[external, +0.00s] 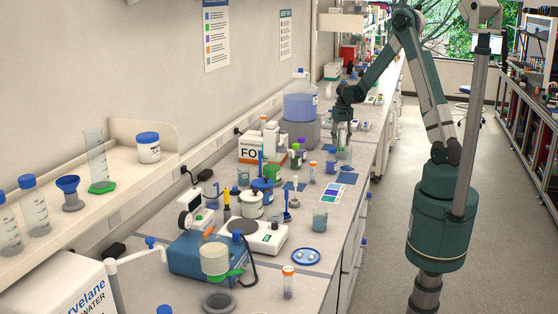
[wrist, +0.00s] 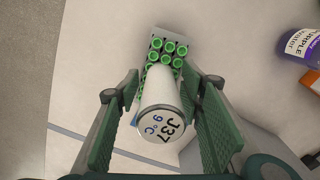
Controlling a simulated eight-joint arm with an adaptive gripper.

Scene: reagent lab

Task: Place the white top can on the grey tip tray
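The white top can (wrist: 161,112) stands out between my fingers in the wrist view, its white lid marked "J37 9 °C" facing the camera. The grey tip tray (wrist: 155,36), filled with green-ringed tips, shows beyond the can. The can's far end overlaps the tray in this view, and its base contact is hidden. In the external view my gripper (external: 342,146) is low over the bench; the can and tray are too small to tell apart there.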

